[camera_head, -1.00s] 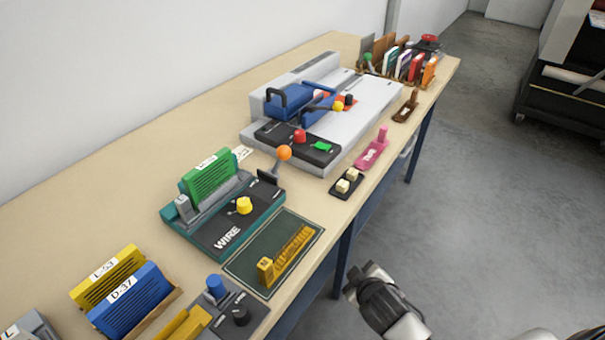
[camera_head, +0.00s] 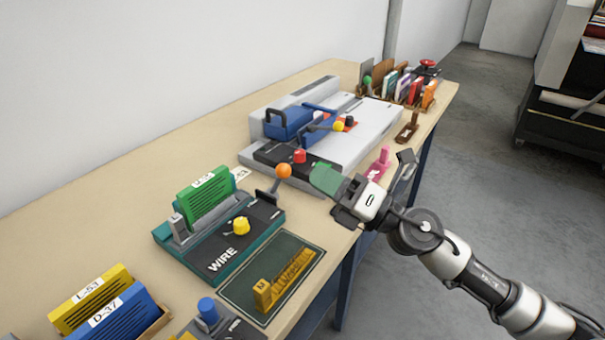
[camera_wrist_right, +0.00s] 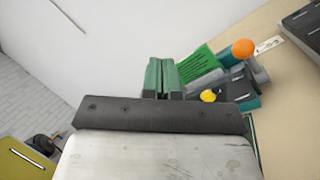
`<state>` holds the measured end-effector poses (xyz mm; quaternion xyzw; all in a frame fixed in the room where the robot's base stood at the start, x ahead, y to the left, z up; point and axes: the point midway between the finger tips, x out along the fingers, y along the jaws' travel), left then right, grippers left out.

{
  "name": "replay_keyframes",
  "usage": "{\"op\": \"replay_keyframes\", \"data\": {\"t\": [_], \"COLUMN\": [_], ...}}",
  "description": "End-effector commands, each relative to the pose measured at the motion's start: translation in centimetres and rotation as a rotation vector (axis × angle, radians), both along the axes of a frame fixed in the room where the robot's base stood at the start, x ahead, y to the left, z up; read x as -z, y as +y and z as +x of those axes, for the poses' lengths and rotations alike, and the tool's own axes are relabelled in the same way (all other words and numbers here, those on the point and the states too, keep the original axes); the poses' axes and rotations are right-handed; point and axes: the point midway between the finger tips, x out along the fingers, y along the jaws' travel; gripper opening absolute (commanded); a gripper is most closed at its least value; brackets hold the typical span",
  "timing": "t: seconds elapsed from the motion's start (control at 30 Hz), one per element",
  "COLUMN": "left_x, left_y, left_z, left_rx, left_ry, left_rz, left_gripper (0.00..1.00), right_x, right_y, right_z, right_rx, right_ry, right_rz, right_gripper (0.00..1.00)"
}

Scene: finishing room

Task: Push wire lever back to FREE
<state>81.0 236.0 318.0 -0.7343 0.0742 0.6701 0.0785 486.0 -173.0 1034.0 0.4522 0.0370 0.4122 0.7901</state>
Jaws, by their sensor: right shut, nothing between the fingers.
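The wire machine (camera_head: 222,240) is a teal and dark device marked WIRE, with a green block standing in it and a yellow knob (camera_head: 241,226) on top. Its lever ends in an orange ball (camera_head: 284,171) and leans up at the machine's right end. My right gripper (camera_head: 326,180) is just right of the orange ball, apart from it, above the table. Its green-tipped fingers are together and empty. In the right wrist view the shut fingers (camera_wrist_right: 162,78) point towards the machine, with the orange ball (camera_wrist_right: 243,48) to their right. My left gripper is out of view.
A larger grey and white machine (camera_head: 365,125) with a blue clamp stands behind. A dark green mat (camera_head: 238,290) with a yellow comb-like piece lies in front. Blue and yellow blocks (camera_head: 122,318) stand front left. A pink-handled tool (camera_head: 384,157) is near the table edge.

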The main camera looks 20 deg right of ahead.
Motion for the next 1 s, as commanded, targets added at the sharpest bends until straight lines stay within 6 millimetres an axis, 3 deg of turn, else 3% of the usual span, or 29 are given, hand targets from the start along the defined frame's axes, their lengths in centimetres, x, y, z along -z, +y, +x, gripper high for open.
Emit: {"op": "replay_keyframes", "data": {"t": [0.1,0.2,0.4,0.57,1.0], "left_x": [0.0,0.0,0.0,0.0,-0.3], "left_y": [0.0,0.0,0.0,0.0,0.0], "left_z": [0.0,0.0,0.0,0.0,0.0], "left_rx": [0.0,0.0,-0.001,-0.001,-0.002], "left_ry": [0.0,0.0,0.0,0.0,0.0], "left_rz": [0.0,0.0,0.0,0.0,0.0], "left_gripper": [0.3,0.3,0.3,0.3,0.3], "right_x": [0.3,1.4,2.3,2.4,3.0], "right_y": [-0.7,-3.0,-8.0,-9.2,-8.3], "right_z": [0.7,1.5,2.6,2.7,3.4], "right_rx": [-0.089,-0.121,-0.126,-0.125,-0.128], "right_ry": [-0.151,-0.194,-0.176,-0.161,-0.162], "right_rz": [-0.475,-0.802,-1.185,-1.26,-1.252], "right_gripper": [0.0,0.0,0.0,0.0,0.0]}}
